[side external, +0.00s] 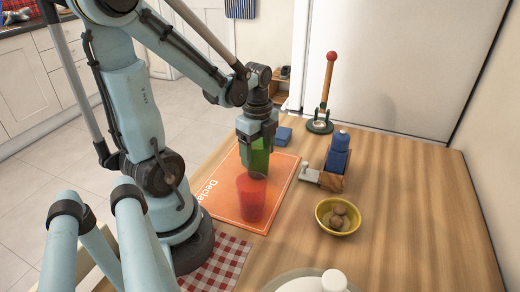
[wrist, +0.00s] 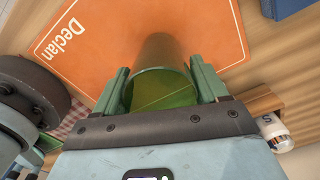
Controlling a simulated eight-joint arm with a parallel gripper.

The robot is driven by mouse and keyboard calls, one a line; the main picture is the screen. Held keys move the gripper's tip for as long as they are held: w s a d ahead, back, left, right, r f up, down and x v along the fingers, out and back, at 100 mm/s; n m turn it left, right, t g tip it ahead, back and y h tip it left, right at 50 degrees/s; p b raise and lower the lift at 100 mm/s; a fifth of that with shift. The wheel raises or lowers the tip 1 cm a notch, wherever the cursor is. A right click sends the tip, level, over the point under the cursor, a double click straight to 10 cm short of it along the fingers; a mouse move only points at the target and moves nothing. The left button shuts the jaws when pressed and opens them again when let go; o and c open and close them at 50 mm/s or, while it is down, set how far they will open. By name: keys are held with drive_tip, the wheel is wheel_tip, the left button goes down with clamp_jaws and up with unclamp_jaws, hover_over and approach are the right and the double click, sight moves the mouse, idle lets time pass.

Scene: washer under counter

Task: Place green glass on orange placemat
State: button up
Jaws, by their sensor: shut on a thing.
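My gripper (side external: 258,130) points down and is shut on the green glass (side external: 259,158). The wrist view shows the green glass (wrist: 160,90) between the two fingers of my gripper (wrist: 161,86). The orange placemat (side external: 283,172), with white "Declan" lettering, lies flat on the table; it also shows in the wrist view (wrist: 105,40). The green glass is over the placemat in the side view; I cannot tell whether its base touches it. A red glass (side external: 250,200) stands on the placemat, overlapping the lower end of the green glass in the side view.
A yellow bowl (side external: 338,217) with brown balls, a wooden holder with a blue item (side external: 338,155) and a red-topped stand (side external: 328,90) are to the right. A checkered cloth (side external: 217,265) and white lid (side external: 315,282) are in front. The table's right side is clear.

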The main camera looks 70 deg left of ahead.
drive_tip(key=o, duration=1.2)
drive_tip(key=shift+f, duration=0.15)
wheel_tip(320, 180, up, 12)
drive_tip(key=shift+w+d+f+n+t, duration=0.5)
drive_tip(key=shift+w+d+n+t, duration=0.55)
drive_tip(key=shift+d+n, duration=1.2)
drive_tip(key=shift+w+d+f+n+t, duration=0.6)
drive_tip(key=shift+d+n+t, duration=0.75)
drive_tip(key=shift+d+n, duration=0.85)
drive_tip(key=shift+w+d+f+n+t, duration=0.35)
drive_tip(key=shift+w+d+n+t, duration=0.75)
drive_tip(key=shift+d+n, duration=1.15)
drive_tip(key=shift+s+a, duration=0.1)
drive_tip(key=shift+a, duration=0.05)
